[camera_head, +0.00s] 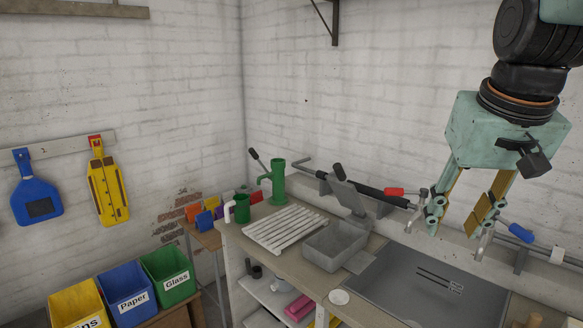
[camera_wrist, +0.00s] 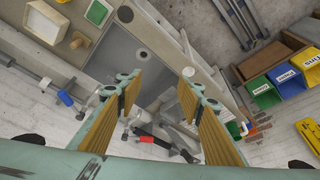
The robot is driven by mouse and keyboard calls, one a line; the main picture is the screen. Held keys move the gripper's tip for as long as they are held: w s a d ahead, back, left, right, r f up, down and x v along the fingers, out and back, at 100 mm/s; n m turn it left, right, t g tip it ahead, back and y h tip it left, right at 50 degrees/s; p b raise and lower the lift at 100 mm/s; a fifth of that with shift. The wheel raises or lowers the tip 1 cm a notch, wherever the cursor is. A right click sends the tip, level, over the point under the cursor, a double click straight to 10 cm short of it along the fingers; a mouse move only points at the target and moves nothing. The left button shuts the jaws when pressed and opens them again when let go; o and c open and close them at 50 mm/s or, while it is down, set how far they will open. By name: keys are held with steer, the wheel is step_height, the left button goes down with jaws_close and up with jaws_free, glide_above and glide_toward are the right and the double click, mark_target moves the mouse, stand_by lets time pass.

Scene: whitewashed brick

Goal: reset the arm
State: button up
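My gripper (camera_head: 459,219) is at the upper right in the head view, above the back of the workbench, pointing down. Its two fingers are spread apart with nothing between them. In the wrist view my gripper (camera_wrist: 160,88) also shows open, with the ribbed yellow finger pads facing each other. Below it in that view are the grey sink-like panel (camera_wrist: 117,55) and tools with red and blue handles. My arm comes in from the top right of the head view.
The workbench holds a grey bin (camera_head: 335,246), a white slatted rack (camera_head: 285,229), a green tap (camera_head: 277,182) and a grey panel (camera_head: 440,285). Blue (camera_head: 127,285), yellow and green (camera_head: 168,272) sorting bins stand at lower left. A bracket (camera_head: 334,22) juts from the wall above.

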steer(key=s+a+f+n+b, duration=0.1)
steer(key=s+a+f, duration=0.3)
steer(key=s, duration=0.6)
steer(key=s+a+f+b, duration=0.3)
steer(key=s+a+f, duration=0.1)
steer(key=s, duration=0.7)
steer(key=shift+s+a+f+n+y+b, duration=0.3)
steer(key=shift+f+n+b, duration=0.1)
steer(key=shift+f, duration=0.25)
